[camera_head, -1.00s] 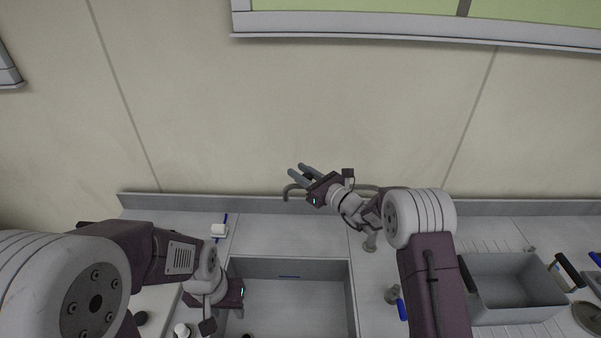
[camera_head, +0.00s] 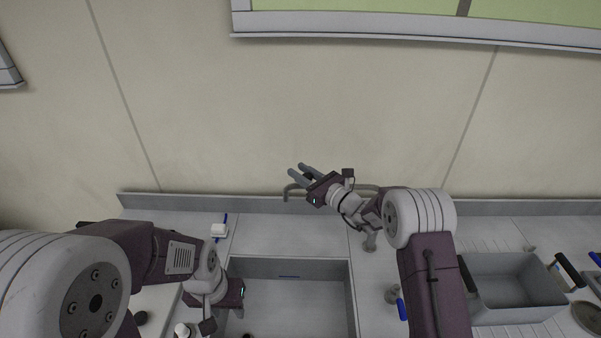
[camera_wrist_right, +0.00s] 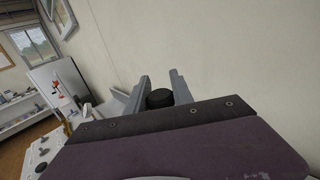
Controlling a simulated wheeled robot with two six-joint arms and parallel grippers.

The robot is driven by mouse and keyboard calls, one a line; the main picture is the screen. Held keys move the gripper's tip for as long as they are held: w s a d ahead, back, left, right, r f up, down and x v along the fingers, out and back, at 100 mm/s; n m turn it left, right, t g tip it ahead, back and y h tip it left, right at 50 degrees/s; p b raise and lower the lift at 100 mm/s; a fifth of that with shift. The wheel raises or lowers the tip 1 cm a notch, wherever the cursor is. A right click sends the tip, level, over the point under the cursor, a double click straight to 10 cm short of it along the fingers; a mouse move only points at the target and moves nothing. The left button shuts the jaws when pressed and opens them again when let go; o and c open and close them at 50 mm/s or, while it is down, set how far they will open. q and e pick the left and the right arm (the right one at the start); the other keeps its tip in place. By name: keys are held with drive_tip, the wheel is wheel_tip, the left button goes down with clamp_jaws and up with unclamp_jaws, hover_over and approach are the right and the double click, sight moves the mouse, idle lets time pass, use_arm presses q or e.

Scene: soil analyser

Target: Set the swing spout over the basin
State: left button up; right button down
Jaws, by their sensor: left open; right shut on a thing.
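The swing spout (camera_head: 287,192) is a thin grey pipe. It shows on both sides of my right gripper, its bent tip at the left, in front of the back upstand. The basin (camera_head: 351,290) is a grey sunken sink, lower in the picture. My right gripper (camera_head: 303,171) covers the middle of the pipe. In the right wrist view its fingers are on either side of a black knob (camera_wrist_right: 159,98), shut on it. Whether the knob joins the spout is hidden. My left gripper (camera_head: 238,312) is over the basin's left side, open, its fingers barely visible.
A grey tub (camera_head: 515,290) with dark handles stands at the right. A small tap fitting with a blue lever (camera_head: 402,310) is right of the basin. A white item (camera_head: 219,230) and blue stick lie behind the basin's left corner. A wall is behind.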

drive_tip(key=shift+s, duration=0.1)
idle(0.3)
drive_tip(key=s+d+n+g+y+b, duration=0.1)
drive_tip(key=s+d+n+g+y, duration=0.1)
drive_tip(key=s+g, duration=0.4)
drive_tip(key=s+d+n+g+y+b, duration=0.1)
drive_tip(key=s+d+n+g+y, duration=0.2)
drive_tip(key=s+n+g, duration=0.4)
drive_tip(key=s+d, duration=0.1)
drive_tip(key=s, duration=0.4)
drive_tip(key=shift+s, duration=0.25)
drive_tip(key=c, duration=1.1)
unclamp_jaws()
drive_tip(key=shift+d, duration=0.1)
drive_tip(key=shift+s+d, duration=0.15)
